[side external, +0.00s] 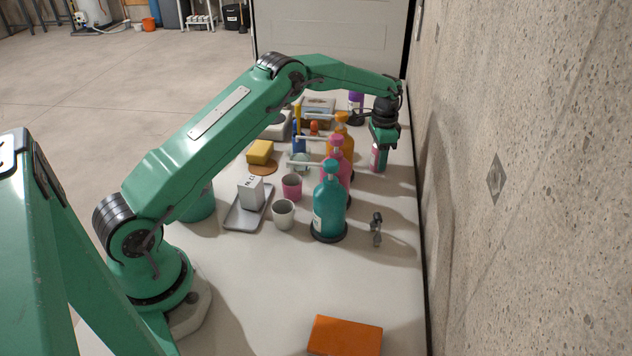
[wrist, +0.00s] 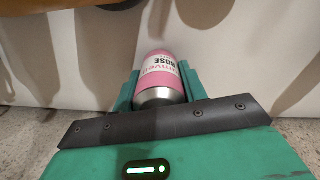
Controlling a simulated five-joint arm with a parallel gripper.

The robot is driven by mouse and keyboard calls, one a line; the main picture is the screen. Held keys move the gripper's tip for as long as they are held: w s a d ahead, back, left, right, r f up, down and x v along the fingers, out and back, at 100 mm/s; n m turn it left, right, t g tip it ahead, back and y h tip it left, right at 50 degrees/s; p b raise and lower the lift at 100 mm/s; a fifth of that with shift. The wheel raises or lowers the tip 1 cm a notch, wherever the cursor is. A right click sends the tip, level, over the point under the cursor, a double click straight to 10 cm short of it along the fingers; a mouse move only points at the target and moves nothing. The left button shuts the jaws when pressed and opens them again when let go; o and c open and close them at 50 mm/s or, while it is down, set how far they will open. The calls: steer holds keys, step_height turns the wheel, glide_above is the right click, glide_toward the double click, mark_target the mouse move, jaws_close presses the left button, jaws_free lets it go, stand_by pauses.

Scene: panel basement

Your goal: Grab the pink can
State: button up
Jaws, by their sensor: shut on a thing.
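The pink can (wrist: 161,76) has a white label band with dark lettering and a silver end. In the wrist view it sits between the two green fingers of my gripper (wrist: 160,88), which are shut on it. In the side external view my gripper (side external: 382,145) points down at the far right of the table, near the wall. The can (side external: 378,160) shows there as a small pink and teal-edged patch, mostly hidden by the fingers. I cannot tell whether it touches the table.
Teal (side external: 329,205), pink (side external: 342,160) and orange pump bottles stand left of my gripper. A grey tray (side external: 236,217) with a white box, cups (side external: 284,214), and a yellow sponge (side external: 260,151) lie further left. A small metal item (side external: 376,228) lies nearer. The wall is close on the right.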

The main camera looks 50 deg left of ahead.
steer(key=shift+r, duration=0.15)
steer(key=shift+r, duration=0.5)
step_height(320, 180, up, 3)
steer(key=shift+r, duration=0.1)
steer(key=s+d+r, duration=0.4)
steer(key=d+r, duration=0.2)
steer(key=d, duration=0.4)
steer(key=shift+s+d+r, duration=0.25)
steer(key=shift+s+d, duration=0.1)
